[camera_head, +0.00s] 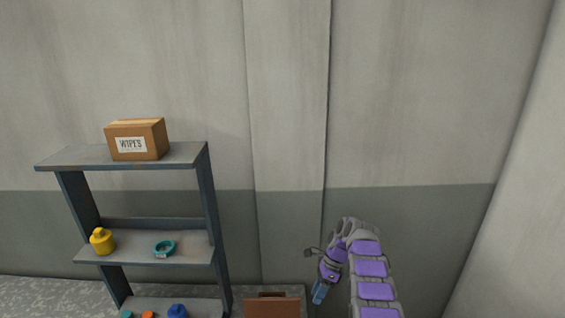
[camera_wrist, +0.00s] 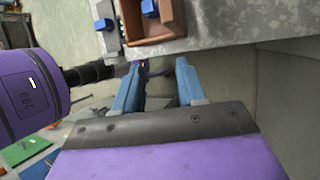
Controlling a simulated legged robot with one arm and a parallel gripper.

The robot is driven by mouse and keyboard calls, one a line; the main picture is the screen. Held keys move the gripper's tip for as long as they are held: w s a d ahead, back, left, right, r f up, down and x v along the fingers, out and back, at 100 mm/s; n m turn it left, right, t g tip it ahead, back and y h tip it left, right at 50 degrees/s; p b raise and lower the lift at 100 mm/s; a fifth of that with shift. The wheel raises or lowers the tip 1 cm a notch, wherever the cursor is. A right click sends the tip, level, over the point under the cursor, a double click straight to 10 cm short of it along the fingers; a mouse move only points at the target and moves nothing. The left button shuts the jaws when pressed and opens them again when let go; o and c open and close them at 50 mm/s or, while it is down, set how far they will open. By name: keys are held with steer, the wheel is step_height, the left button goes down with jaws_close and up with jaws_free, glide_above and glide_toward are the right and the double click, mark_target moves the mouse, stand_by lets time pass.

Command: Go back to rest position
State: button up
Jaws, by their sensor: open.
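My gripper (camera_wrist: 160,85) shows in the wrist view with its two blue fingers apart and nothing between them. In the head view my gripper (camera_head: 319,293) hangs at the end of my purple and grey arm, right of the shelf, with its tips pointing down. The fingertips lie near the edge of a grey speckled worktop (camera_wrist: 215,42) in the wrist view. A brown open box (camera_wrist: 172,28) stands on that worktop, just beyond the fingers.
A grey shelf (camera_head: 75,158) stands at the left with a cardboard box (camera_head: 136,139), a yellow container (camera_head: 102,241) and a teal ring-shaped item (camera_head: 165,249). A brown box (camera_head: 272,306) sits low in the middle. The wall right of my arm is bare.

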steer(key=s+a+r+n+t+h+b, duration=0.1)
steer(key=s+a+r+n+b, duration=0.15)
steer(key=s+r, duration=0.35)
steer(key=s+a+r+n+h+b, duration=0.1)
steer(key=s+r+n+b, duration=0.25)
steer(key=r, duration=0.45)
steer(key=s+d+r+n+b, duration=0.3)
steer(key=s+n+b, duration=0.1)
steer(key=s, duration=0.6)
steer(key=s+a+n+h+b, duration=0.2)
steer(key=s+a+n+b, duration=0.1)
steer(key=s, duration=0.9)
steer(key=s+d+f+n+b, duration=0.2)
steer(key=s+f+n, duration=0.1)
steer(key=s, duration=0.6)
steer(key=s+d+f+n+t+b, duration=0.1)
steer(key=s+d+f+n+b, duration=0.1)
steer(key=s, duration=0.8)
steer(key=shift+s+d+f+n+h, duration=0.2)
steer(key=shift+f+n+h, duration=0.25)
steer(key=shift+f, duration=0.6)
